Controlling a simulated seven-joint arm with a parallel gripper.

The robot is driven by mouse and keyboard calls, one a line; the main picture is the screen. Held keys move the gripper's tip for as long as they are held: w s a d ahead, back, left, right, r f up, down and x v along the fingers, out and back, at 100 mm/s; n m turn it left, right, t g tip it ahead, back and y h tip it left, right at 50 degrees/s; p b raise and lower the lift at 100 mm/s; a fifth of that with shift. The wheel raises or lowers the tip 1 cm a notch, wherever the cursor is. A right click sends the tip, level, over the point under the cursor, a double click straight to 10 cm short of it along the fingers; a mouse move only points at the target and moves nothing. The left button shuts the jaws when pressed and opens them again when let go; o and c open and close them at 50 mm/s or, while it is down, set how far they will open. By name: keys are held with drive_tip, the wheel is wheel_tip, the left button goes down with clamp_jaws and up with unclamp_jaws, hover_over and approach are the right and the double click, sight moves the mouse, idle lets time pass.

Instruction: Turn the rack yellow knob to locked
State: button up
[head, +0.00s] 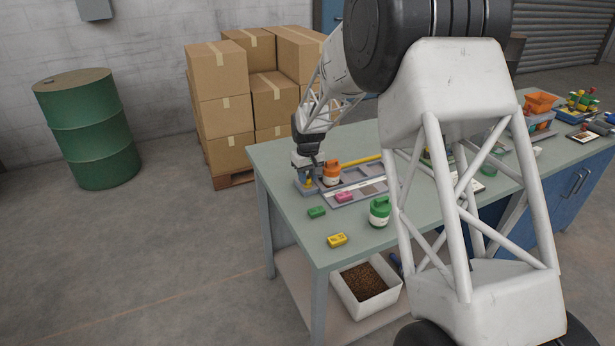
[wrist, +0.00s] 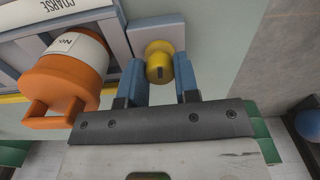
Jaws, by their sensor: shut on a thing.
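The rack (head: 372,188) is a grey-blue tray at the far left end of the green bench; part of it shows at the upper left of the wrist view (wrist: 117,38). The yellow knob (wrist: 159,60) sits on a pale square plate at the rack's end, with a dark mark on its side. It is small in the head view (head: 309,183). My gripper (wrist: 160,78) has its blue fingers on either side of the knob and is shut on it. In the head view, my gripper (head: 308,164) points down at the rack's left end. The knob's setting label is not readable.
An orange jar (wrist: 66,73) stands close beside my left finger in the wrist view. A green jar (head: 380,211), a green block (head: 317,212), a pink block (head: 343,197) and a yellow block (head: 337,240) are nearby. The bench's front left is mostly clear.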

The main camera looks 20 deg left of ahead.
drive_tip(key=m, duration=0.4)
drive_tip(key=shift+r, duration=0.1)
drive_tip(key=m, duration=0.4)
drive_tip(key=shift+m, duration=0.3)
drive_tip(key=m, duration=0.4)
drive_tip(key=shift+m, duration=2.1)
drive_tip(key=o, duration=0.9)
